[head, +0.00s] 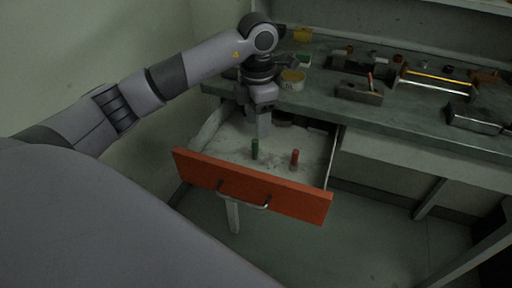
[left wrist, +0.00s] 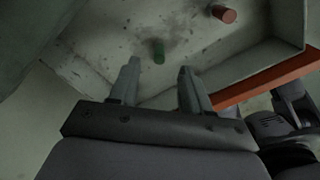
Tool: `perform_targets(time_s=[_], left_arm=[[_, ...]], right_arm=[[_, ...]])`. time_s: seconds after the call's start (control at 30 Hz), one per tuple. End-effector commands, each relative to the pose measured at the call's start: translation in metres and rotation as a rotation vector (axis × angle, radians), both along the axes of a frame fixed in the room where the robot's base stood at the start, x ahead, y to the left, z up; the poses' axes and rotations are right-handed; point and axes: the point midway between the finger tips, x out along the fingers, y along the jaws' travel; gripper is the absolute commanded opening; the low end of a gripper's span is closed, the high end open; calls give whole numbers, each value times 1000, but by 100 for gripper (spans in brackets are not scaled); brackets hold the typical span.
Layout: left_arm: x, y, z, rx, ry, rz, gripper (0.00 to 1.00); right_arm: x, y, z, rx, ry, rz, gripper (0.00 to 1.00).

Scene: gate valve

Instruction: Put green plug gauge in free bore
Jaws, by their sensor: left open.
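The green plug gauge (head: 255,149) stands upright in the open drawer. It also shows in the left wrist view (left wrist: 159,51), just beyond the gap between my fingertips. My left gripper (head: 263,132) points down into the drawer, behind the green gauge in the head view. In the left wrist view its two fingers (left wrist: 159,68) are apart with nothing between them. A grey block (head: 360,93) on the bench has a thin red-tipped piece at it; I cannot make out a free bore. My right gripper is not in view.
A red plug gauge (head: 295,159) stands right of the green one in the drawer; it shows in the left wrist view (left wrist: 224,14). The orange drawer front (head: 250,186) and side walls bound the space.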

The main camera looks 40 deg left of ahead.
Motion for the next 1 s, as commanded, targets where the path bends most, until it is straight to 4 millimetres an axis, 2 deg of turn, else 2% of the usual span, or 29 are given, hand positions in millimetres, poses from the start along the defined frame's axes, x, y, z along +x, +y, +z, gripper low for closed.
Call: perform_targets(time_s=[0.27,0.53,0.83,0.87,1.0], left_arm=[[-2,1,-27,1,3,1,48],[-4,4,-64,-1,3,0,48],[-3,4,-70,-1,-1,-1,48],[-3,4,-70,0,0,-1,44],[-3,4,-70,0,0,-1,0]], right_arm=[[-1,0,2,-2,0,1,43],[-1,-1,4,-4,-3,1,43],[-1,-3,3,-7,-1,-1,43],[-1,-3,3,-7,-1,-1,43],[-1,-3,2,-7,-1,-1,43]])
